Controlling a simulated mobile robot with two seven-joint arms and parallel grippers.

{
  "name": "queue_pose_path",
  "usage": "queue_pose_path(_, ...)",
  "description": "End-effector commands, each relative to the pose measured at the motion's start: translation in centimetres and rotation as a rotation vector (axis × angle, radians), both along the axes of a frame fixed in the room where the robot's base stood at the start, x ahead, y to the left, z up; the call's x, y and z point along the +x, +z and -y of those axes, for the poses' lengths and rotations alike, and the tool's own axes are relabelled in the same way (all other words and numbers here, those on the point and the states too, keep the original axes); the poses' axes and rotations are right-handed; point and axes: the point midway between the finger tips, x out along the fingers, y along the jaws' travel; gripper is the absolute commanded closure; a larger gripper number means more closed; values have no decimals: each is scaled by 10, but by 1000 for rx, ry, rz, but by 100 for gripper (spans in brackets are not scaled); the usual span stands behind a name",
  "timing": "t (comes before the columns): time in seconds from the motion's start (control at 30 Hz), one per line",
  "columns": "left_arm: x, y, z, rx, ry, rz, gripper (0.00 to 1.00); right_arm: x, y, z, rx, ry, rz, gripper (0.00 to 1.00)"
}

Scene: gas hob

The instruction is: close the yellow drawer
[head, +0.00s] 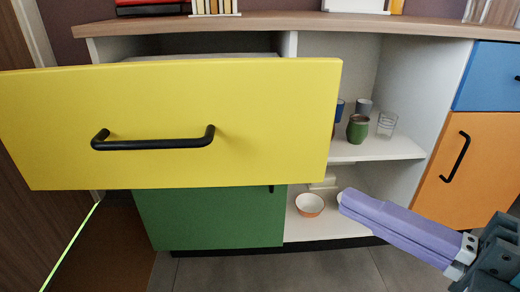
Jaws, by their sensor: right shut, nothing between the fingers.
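The yellow drawer (250,110) stands pulled out toward me at the upper left, its broad front well ahead of the cabinet. Its black bar handle (155,143) runs across the left part of the front. My right gripper (345,200) comes in from the lower right with its long purple fingers together and empty. Its tips are just below and right of the drawer's lower right corner; I cannot tell whether they touch it. My left gripper is not in view.
A green front (210,218) sits below the drawer. An open shelf (385,148) holds a green cup (357,128) and glasses (387,124); a bowl (310,204) stands lower. An orange door (485,170) and a blue drawer (492,75) are at right. The floor in front is clear.

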Motion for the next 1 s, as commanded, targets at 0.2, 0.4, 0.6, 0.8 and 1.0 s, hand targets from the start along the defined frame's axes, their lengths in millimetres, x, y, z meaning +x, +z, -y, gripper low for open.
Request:
queue_pose_path(0.2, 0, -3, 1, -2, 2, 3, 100, 18, 1, -18, 0, 9, 8, 100)
queue_pose_path(0.4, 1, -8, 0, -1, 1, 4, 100, 49, 1, -47, 3, 7, 9, 100)
queue_pose_path(0.6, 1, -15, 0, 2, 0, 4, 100, 80, 0, -69, -2, 4, 7, 100)
queue_pose_path(0.8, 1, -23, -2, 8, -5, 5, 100, 104, 0, -67, 0, 4, 4, 100)
queue_pose_path(1.0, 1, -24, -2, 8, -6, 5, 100, 111, 1, -67, 1, 5, 2, 100)
